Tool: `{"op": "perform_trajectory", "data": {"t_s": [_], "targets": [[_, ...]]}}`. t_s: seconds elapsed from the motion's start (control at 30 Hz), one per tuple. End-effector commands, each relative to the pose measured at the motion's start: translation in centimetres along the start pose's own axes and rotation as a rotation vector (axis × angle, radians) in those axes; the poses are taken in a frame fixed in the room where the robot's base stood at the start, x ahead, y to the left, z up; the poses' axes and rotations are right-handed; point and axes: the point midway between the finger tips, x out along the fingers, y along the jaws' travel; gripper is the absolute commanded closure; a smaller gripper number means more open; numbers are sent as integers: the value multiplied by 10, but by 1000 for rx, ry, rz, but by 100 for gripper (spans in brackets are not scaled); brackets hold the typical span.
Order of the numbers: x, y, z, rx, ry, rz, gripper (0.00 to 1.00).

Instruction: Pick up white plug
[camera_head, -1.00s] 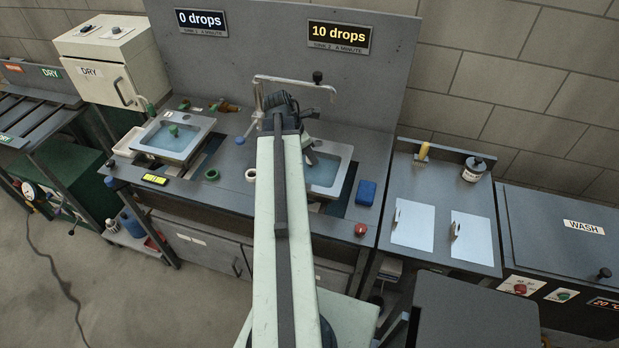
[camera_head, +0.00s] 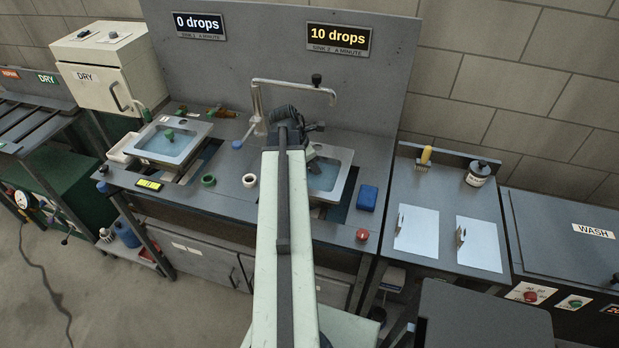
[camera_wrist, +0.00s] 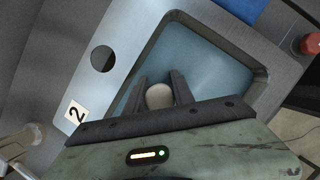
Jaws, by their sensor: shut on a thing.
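The white plug (camera_wrist: 159,96) shows as a pale rounded top between the two dark fingers of my gripper (camera_wrist: 160,88) in the wrist view. My gripper is shut on it, over the blue-grey basin of the sink labelled 2 (camera_wrist: 128,62). The lower part of the plug is hidden by the gripper body. I cannot tell whether the plug touches the basin. In the head view my arm reaches over the bench to sink 2 (camera_head: 343,153), and the plug is hidden there.
A tall faucet (camera_head: 257,105) stands close left of my arm. A white ring (camera_head: 249,180) and a green ring (camera_head: 208,180) lie on the bench. A blue block (camera_head: 367,197) and red knob (camera_head: 362,235) are right of sink 2. Sink 1 (camera_head: 190,155) is at left.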

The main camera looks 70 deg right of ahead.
Motion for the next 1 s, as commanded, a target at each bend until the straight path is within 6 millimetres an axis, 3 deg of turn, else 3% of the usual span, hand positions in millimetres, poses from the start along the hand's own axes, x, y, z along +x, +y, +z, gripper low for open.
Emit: {"op": "perform_trajectory", "data": {"t_s": [0.27, 0.7, 1.0], "targets": [[-14, 0, 5, -1, 0, 0, 100], [-92, 0, 37, -1, 0, 1, 100], [-100, 0, 40, -2, 0, 1, 100]]}}
